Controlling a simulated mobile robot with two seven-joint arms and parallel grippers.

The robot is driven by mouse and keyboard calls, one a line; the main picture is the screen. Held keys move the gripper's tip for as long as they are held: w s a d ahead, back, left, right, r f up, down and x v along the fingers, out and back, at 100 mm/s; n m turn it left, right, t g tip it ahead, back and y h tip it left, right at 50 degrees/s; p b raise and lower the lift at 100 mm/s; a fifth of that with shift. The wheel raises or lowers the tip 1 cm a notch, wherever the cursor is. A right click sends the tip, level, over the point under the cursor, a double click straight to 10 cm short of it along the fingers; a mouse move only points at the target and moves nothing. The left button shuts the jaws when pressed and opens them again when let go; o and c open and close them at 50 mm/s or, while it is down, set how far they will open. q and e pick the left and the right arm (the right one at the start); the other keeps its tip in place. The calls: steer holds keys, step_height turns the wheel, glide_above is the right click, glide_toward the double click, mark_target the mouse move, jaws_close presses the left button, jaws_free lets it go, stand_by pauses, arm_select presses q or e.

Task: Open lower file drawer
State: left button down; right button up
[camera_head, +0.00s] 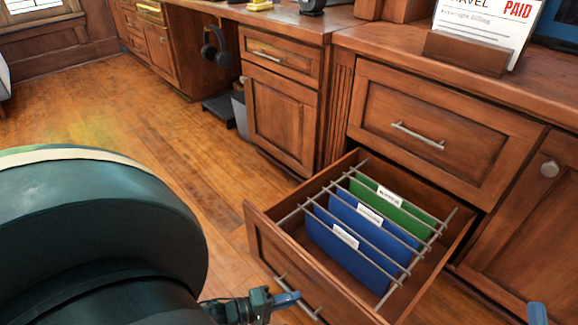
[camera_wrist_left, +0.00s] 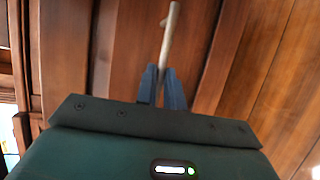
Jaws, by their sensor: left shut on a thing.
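The lower file drawer (camera_head: 262,235) is pulled well out of the wood cabinet in the head view. Metal rails cross its top, and blue folders (camera_head: 345,240) and a green folder (camera_head: 392,207) hang inside. Its bar handle (camera_head: 305,300) is on the front panel. My left gripper (camera_head: 288,299) is at the left part of that handle. In the left wrist view, its blue fingers (camera_wrist_left: 163,88) are shut on the metal handle (camera_wrist_left: 171,38). A blue tip of my right gripper (camera_head: 537,313) shows at the lower right edge; the rest is out of frame.
A closed upper drawer (camera_head: 440,125) is above the open one. A closed cabinet door (camera_head: 530,205) is to its right. A desk cabinet (camera_head: 280,110) stands behind. Wood floor (camera_head: 190,130) is clear to the left. A paper holder (camera_head: 465,52) sits on top.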

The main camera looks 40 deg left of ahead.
arm_select(q)
steer(key=c, duration=1.5)
jaws_free()
